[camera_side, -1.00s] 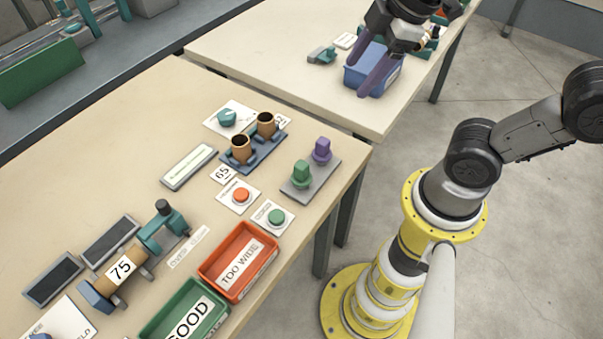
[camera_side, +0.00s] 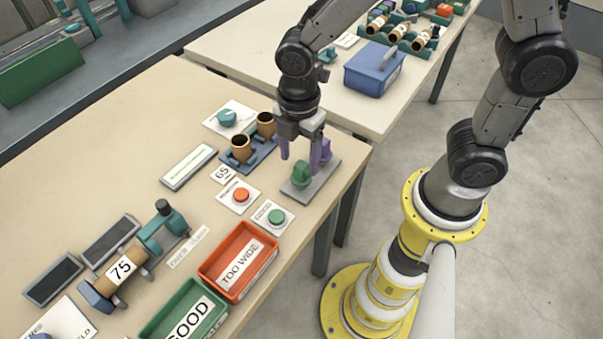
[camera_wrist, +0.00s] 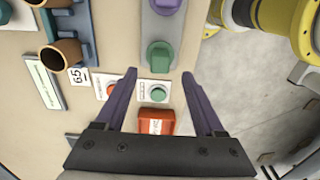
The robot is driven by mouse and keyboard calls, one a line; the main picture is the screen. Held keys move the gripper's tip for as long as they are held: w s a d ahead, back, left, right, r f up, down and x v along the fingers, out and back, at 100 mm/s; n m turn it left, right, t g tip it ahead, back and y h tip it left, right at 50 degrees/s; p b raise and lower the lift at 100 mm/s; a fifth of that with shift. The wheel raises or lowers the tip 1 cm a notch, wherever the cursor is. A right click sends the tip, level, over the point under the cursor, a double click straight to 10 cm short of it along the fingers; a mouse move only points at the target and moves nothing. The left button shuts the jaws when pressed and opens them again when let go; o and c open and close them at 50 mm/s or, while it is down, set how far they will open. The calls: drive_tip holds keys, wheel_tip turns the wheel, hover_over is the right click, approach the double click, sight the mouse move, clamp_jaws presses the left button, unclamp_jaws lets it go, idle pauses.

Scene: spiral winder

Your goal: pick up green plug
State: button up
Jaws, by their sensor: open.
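The green plug (camera_side: 301,178) stands upright on a grey plate (camera_side: 325,183) near the right edge of the table. It also shows in the wrist view (camera_wrist: 160,54), just beyond the line between my fingertips. My gripper (camera_side: 299,164) is open and empty, with its purple fingers pointing down above and close to the plate. In the wrist view my gripper (camera_wrist: 159,76) has its fingers spread wide, and nothing is between them. The purple plug (camera_wrist: 165,5) stands farther along the same plate. In the side view my finger hides most of it.
Two brown cups (camera_side: 241,150) sit in a blue holder left of the plate. An orange button (camera_side: 240,195) and a green button (camera_side: 276,217) lie nearby. A red tray (camera_side: 238,262) and a green tray (camera_side: 185,312) stand toward the front. A blue box (camera_side: 374,72) is on the far table.

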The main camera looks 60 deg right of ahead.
sight(302, 174)
drive_tip(key=f, duration=0.3)
drive_tip(key=d+f, duration=0.1)
drive_tip(key=f, duration=0.1)
drive_tip(key=shift+f, duration=0.9)
drive_tip(key=shift+c, duration=0.2)
clamp_jaws()
